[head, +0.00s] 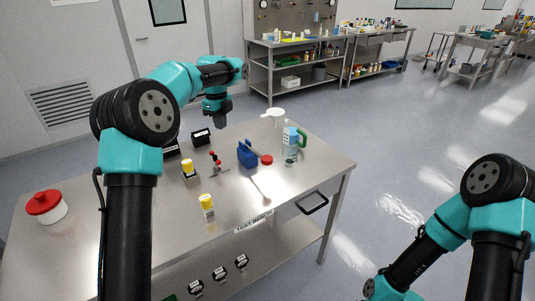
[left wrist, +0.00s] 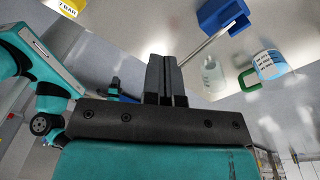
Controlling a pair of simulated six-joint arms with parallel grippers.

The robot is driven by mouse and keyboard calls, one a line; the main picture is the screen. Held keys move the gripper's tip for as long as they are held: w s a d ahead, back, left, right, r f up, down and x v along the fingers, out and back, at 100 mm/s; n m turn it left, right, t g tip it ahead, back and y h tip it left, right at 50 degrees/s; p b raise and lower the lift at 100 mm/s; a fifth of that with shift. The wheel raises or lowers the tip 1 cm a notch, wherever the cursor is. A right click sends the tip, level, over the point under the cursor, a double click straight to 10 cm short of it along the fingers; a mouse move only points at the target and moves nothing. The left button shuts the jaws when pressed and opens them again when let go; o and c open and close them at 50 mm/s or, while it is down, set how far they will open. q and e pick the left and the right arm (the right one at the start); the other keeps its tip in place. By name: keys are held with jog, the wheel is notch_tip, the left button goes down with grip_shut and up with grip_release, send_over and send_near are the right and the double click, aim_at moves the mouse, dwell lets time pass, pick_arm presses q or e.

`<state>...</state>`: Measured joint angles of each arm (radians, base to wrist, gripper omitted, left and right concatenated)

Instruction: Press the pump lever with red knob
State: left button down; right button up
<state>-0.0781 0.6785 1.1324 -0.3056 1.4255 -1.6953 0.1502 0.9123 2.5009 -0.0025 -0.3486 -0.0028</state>
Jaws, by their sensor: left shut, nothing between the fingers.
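The pump is a blue block (head: 246,156) on the steel test bench, with a red knob (head: 266,160) at the right of it in the head view. In the left wrist view, the blue block (left wrist: 222,14) is at the top right. A grey rod, apparently its lever, runs from it down-left toward my fingers; its far end and the red knob are hidden there. My left gripper (head: 219,123) points down above the back of the bench, up and left of the pump, apart from the knob. Its fingers (left wrist: 166,78) are together and empty. My right gripper is out of view.
A labelled jug (head: 290,145) with a green handle stands right of the pump, and a white vessel (head: 276,116) behind. A small red-handled fitting (head: 214,160) and yellow-topped items (head: 206,202) stand left. A red-lidded pot (head: 46,206) is far left. The front right of the bench is clear.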

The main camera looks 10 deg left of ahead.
aim_at(268, 158)
pick_arm(q)
jog(key=d+r+m, duration=0.3)
jog(key=d+m, duration=0.2)
jog(key=d, duration=1.1)
jog(key=shift+w+d+m+t, duration=0.25)
jog(key=shift+w+m+t, duration=0.05)
jog(key=shift+m, duration=0.1)
jog(key=shift+f, duration=0.1)
notch_tip(268, 158, down, 14)
jog(key=shift+r, duration=0.1)
